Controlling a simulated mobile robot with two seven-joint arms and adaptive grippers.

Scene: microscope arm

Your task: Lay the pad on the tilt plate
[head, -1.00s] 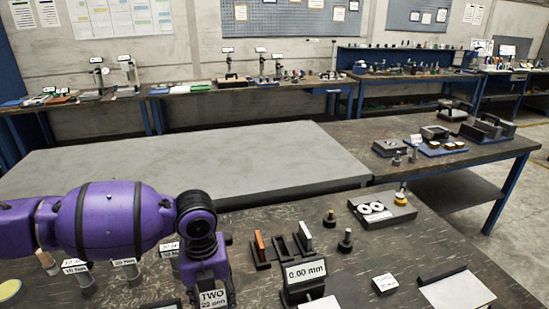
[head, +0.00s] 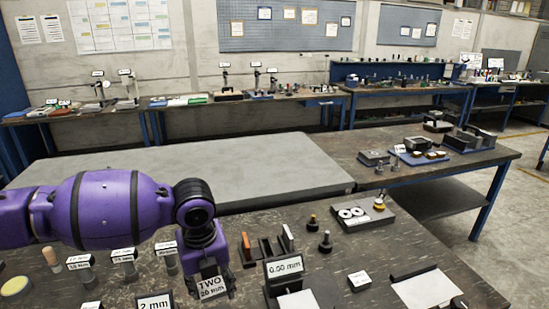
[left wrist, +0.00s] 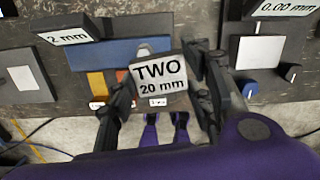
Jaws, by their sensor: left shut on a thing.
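My left gripper (head: 208,268) is shut on a grey block with a white label reading "TWO 20 mm" (head: 212,288). In the left wrist view the fingers (left wrist: 160,84) stand on both sides of this labelled block (left wrist: 160,76). I cannot tell whether this block is the pad. The "2 mm" sign also shows at the head view's bottom edge (head: 155,304). My right gripper is not in view.
A "0.00 mm" display (head: 284,267) stands just right of my left gripper. Dark upright holders with an orange piece (head: 246,246) stand behind it. Labelled pegs (head: 80,265) stand at left. A white plate (head: 427,287) lies at right. The grey tabletop (head: 170,172) behind is bare.

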